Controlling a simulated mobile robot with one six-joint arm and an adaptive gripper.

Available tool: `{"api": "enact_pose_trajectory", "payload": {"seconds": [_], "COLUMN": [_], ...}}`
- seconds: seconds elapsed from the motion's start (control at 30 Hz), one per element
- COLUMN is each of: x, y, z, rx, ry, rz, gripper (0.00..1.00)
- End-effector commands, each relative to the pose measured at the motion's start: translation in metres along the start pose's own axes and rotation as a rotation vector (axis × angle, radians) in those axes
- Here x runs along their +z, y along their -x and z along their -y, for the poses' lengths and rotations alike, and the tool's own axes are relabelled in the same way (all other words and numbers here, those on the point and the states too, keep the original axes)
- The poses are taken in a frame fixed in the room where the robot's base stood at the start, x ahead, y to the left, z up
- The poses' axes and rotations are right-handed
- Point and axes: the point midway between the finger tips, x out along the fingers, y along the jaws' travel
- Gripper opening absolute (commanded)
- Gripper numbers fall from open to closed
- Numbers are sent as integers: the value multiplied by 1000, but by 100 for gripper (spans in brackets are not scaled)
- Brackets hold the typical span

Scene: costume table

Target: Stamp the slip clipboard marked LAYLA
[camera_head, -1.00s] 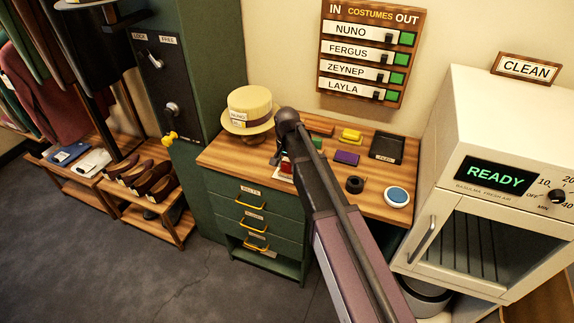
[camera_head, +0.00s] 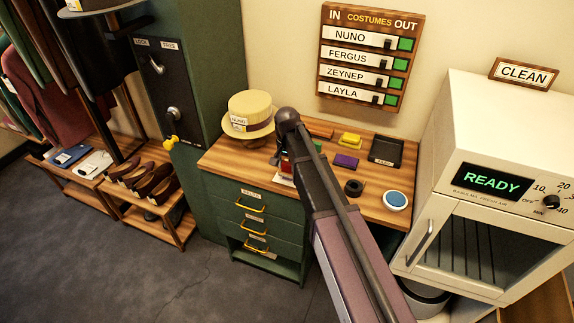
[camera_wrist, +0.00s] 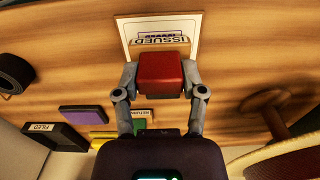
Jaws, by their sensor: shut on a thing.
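My gripper (camera_wrist: 158,85) is shut on a red block-shaped stamp (camera_wrist: 160,70), one finger on each side. A wooden piece with an upside-down ISSUED label (camera_wrist: 160,41) shows just past the red block. A white slip with a brown border (camera_wrist: 190,22) lies on the table behind the stamp and is partly covered by it. Its name cannot be read, and I cannot tell whether the stamp touches it. In the head view my arm hides most of the gripper; a bit of the slip (camera_head: 283,180) shows beside it.
The wooden tabletop (camera_head: 225,160) also holds a straw hat on a stand (camera_head: 250,110), a purple pad (camera_head: 346,161), a yellow block (camera_head: 350,140), a black tray (camera_head: 386,150), a tape roll (camera_head: 353,187) and a round blue-topped item (camera_head: 396,199). The white cabinet (camera_head: 500,130) stands right.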

Motion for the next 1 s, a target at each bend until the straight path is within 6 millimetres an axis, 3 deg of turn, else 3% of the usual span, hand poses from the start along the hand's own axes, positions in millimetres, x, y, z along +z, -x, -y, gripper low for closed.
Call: {"api": "enact_pose_trajectory", "payload": {"seconds": [0.7, 1.0], "x": [0, 0], "y": [44, 49], "z": [0, 0], "rx": [0, 0], "ry": [0, 0], "rz": [0, 0], "gripper": [23, 23]}}
